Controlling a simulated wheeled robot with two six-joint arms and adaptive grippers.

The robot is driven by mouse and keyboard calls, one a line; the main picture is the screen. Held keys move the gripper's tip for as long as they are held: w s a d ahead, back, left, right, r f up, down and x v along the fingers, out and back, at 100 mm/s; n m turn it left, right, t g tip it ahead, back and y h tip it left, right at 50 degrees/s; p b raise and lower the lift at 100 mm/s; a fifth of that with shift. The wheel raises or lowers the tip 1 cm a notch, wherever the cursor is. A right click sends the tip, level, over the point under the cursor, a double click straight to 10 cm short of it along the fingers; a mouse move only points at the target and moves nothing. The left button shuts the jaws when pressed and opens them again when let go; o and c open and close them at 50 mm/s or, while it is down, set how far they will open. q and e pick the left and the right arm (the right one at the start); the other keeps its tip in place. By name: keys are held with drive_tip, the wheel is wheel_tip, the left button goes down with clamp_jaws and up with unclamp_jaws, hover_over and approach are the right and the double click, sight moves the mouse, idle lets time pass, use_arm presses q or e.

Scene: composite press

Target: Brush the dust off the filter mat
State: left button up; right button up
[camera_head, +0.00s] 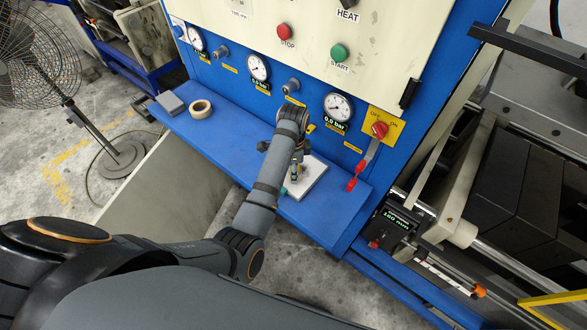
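A pale, flat square pad (316,171), which looks like the filter mat, lies on the blue shelf below the gauges. My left arm reaches over the shelf, and its gripper (297,172) points down over the pad's left part. A small dark and yellowish piece shows at the fingertips. I cannot tell whether it is a held brush or part of the gripper. A small teal bit (284,191) shows at the pad's lower left edge. The arm hides part of the pad, and dust on it is too small to make out. My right gripper is not in view.
A tape roll (200,107) and a grey block (171,103) sit on the shelf's left end. Gauges, knobs and a red-handled lever (357,174) line the blue panel behind. The shelf right of the pad is bare. A fan (35,60) stands at left.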

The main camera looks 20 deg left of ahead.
use_arm(q)
drive_tip(key=shift+f, duration=0.55)
